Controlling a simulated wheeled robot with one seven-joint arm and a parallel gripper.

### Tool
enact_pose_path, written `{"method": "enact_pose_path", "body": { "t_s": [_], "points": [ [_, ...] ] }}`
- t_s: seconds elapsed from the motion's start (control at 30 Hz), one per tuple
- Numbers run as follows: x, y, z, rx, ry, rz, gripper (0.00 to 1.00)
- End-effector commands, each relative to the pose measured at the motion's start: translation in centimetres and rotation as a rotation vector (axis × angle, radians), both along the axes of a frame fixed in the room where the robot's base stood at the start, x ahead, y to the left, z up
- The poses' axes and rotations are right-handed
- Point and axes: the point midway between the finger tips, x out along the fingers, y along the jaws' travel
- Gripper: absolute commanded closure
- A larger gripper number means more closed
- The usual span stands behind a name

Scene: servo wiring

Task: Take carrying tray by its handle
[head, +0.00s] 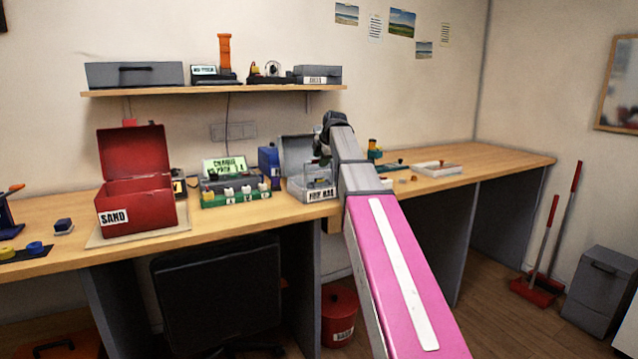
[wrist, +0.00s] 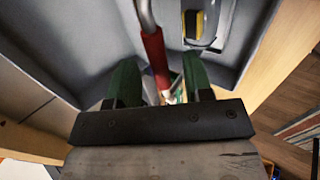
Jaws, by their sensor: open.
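The grey carrying tray (head: 298,192) sits on the workbench in the head view, with a label on its front; my arm partly covers it. In the wrist view its grey wall (wrist: 62,45) and a metal handle with a red grip (wrist: 154,48) show. My gripper (head: 322,148) is over the tray. In the wrist view its green fingers (wrist: 158,66) are open, one on each side of the red grip. The grip appears to lie between them; I cannot tell whether either finger touches it. A yellow and dark item (wrist: 194,22) lies inside the tray.
A red SAND box (head: 136,205) with its lid up and a green-fronted device (head: 235,195) stand to the left. A blue item (head: 268,166) is close beside the tray. A white shallow tray (head: 437,168) lies to the right. The bench's far right is clear.

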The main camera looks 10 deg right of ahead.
Motion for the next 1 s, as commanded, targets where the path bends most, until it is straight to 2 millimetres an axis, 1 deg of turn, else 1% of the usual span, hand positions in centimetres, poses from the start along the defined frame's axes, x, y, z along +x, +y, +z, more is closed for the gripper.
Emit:
{"method": "enact_pose_path", "body": {
  "t_s": [0.13, 0.27, 0.5, 0.53, 0.57, 0.6, 0.67, 1.0],
  "points": [
    [1.4, 0.3, -1.8, 0.0, 0.001, 0.0, 0.53],
    [2.2, 0.6, -3.1, 0.0, 0.002, 0.001, 0.53],
    [2.3, 0.7, -3.4, 0.0, 0.0, 0.0, 0.53],
    [2.3, 0.7, -3.4, 0.0, 0.0, 0.0, 0.57],
    [2.3, 0.7, -3.4, 0.0, 0.0, 0.0, 0.67],
    [2.3, 0.7, -3.4, 0.0, 0.0, 0.0, 0.8],
    [2.3, 0.7, -3.4, 0.0, 0.0, 0.0, 0.99],
    [2.3, 0.7, -3.2, 0.0, -0.001, 0.0, 1.0]
  ]
}}
